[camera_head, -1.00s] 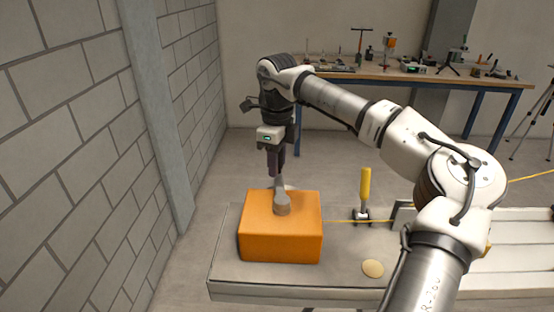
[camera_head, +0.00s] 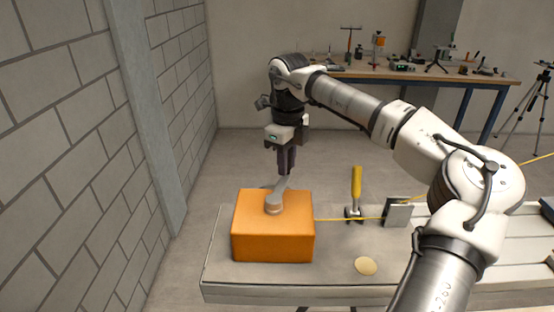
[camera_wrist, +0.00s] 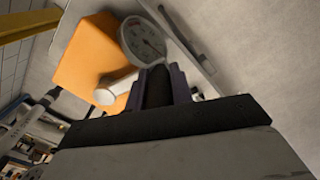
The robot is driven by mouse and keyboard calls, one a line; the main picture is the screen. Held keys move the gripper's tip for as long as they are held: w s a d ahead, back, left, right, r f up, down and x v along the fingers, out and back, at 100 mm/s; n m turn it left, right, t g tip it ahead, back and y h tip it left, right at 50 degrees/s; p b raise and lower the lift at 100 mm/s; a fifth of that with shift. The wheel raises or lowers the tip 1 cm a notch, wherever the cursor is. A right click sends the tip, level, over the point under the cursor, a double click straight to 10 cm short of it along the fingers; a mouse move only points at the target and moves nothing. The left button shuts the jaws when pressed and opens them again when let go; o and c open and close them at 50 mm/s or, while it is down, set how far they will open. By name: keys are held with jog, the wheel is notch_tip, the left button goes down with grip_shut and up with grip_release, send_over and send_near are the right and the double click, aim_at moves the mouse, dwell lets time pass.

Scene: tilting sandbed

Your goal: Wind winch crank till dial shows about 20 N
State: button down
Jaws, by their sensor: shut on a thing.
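The winch is an orange box (camera_head: 272,240) with a grey crank (camera_head: 279,192) on top. In the wrist view the crank arm (camera_wrist: 115,90) runs from its hub towards my jaws. My gripper (camera_head: 287,170) points down at the crank's outer end, beyond the hub. It is shut on the dark crank handle (camera_wrist: 156,88), mostly hidden between the fingers. A round pale dial (camera_wrist: 143,38) with a dark needle shows in the wrist view beside the orange box (camera_wrist: 88,55). Its numbers are too small to read.
A yellow line runs right from the winch past a yellow-handled tool (camera_head: 356,184) and a grey block (camera_head: 397,212). A flat beige disc (camera_head: 366,266) lies on the grey bench (camera_head: 230,285). A block wall (camera_head: 170,90) stands left. A cluttered workbench (camera_head: 430,74) stands behind.

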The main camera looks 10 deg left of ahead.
jog(key=shift+d, duration=0.15)
jog(key=c, duration=1.2)
grip_release()
jog(key=shift+d, duration=0.1)
jog(key=shift+c, duration=0.2)
jog(key=shift+r, duration=0.15)
jog(key=shift+r, duration=0.4)
notch_tip(320, 180, up, 13)
jog(key=shift+f+b, duration=0.1)
jog(key=shift+b, duration=0.5)
